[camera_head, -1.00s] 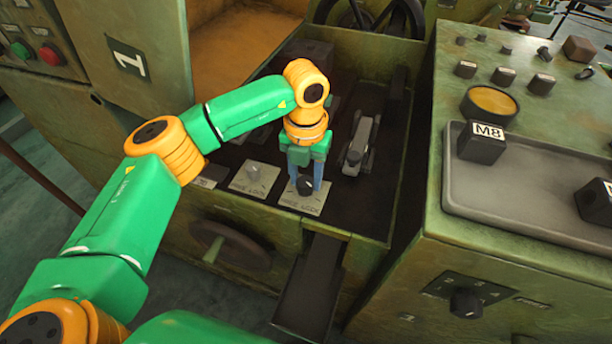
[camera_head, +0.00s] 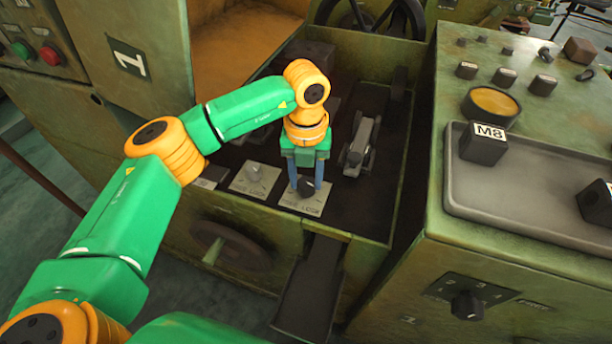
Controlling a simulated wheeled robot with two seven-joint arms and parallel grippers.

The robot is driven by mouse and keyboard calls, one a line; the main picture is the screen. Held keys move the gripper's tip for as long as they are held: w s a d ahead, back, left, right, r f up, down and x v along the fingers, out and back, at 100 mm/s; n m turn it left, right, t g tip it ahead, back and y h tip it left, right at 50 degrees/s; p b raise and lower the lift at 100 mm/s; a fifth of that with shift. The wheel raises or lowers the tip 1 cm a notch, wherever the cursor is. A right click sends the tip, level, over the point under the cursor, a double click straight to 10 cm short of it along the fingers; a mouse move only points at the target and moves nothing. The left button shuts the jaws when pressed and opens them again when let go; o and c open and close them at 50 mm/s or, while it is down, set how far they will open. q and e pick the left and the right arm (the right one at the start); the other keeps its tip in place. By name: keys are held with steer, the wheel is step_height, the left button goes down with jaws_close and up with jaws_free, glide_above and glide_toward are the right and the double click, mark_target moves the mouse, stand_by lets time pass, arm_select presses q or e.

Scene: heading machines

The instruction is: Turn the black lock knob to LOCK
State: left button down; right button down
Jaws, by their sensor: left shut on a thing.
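The black lock knob (camera_head: 306,188) sits on a light metal plate (camera_head: 312,206) with lettering, partly worn, at the front of the machine's dark recess. My left gripper (camera_head: 306,187) comes down from above. Its two blue fingers are one on each side of the knob and shut on it. The fingers hide parts of the knob, so its exact pointing direction is hard to tell. My right gripper is not in view.
A second plate with a grey knob (camera_head: 255,173) lies just left. A grey lever block (camera_head: 359,147) stands right of the gripper. A chute (camera_head: 312,285) slopes below.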

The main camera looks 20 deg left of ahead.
mark_target(306, 182)
arm_select(q)
steer(key=shift+c, duration=1.9)
jaws_free()
step_height(306, 182, up, 7)
steer(key=shift+r, duration=0.1)
